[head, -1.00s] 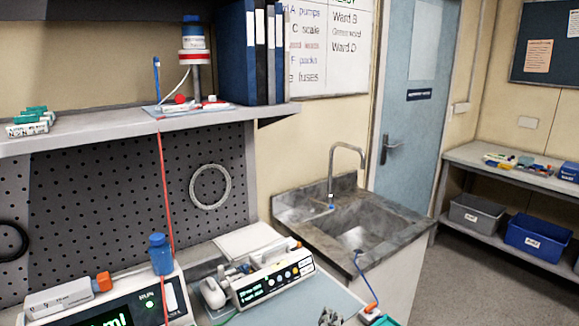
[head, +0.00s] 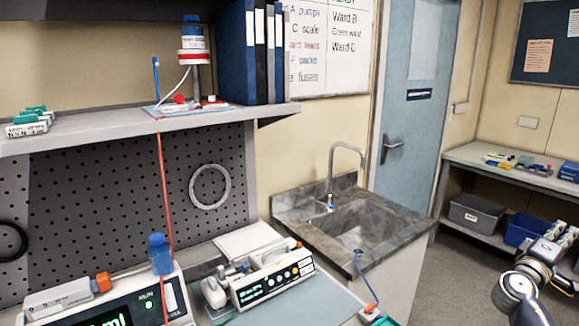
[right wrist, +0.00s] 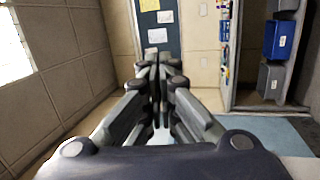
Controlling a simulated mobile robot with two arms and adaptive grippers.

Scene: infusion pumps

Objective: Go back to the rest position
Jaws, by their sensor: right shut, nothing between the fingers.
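My right gripper (right wrist: 157,62) is shut and empty in the right wrist view, its dark fingers together and pointing toward a wall with a dark notice board. In the head view my right arm is at the lower right, in front of the floor and the low shelf. It touches nothing that I can see. My left gripper is in neither view.
Infusion pumps (head: 272,285) stand on the bench at the lower left and centre. A sink (head: 350,222) is beyond them. A low shelf (head: 500,178) with a grey bin (head: 476,212) and a blue bin is at the right. Bare floor (head: 452,275) lies between.

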